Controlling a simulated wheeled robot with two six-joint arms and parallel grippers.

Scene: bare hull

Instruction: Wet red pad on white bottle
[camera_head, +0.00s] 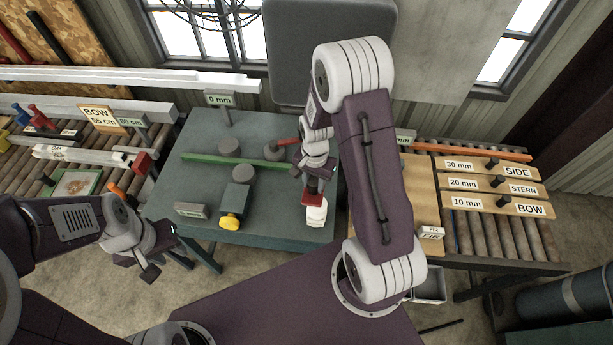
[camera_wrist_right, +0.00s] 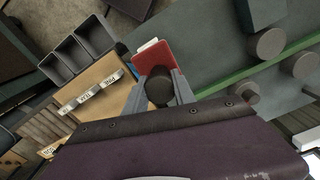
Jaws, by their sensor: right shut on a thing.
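A red pad (camera_head: 313,199) with a dark knob is at the front right of the green-grey table. My right gripper (camera_head: 312,184) is shut on the pad's dark knob (camera_wrist_right: 158,88). The white bottle (camera_head: 316,214) stands directly below and in front of the pad. In the right wrist view the red pad (camera_wrist_right: 152,60) covers most of the bottle, and only a white edge (camera_wrist_right: 148,45) shows beyond it. I cannot tell whether pad and bottle touch. My left gripper (camera_head: 162,250) is open and empty, in front of the table's left edge.
A green strip (camera_head: 225,160) crosses the table (camera_head: 270,210), with grey round blocks beside it. A yellow-ended block (camera_head: 232,220) is left of the bottle. Wooden boards (camera_head: 490,185) lie on the right roller stand.

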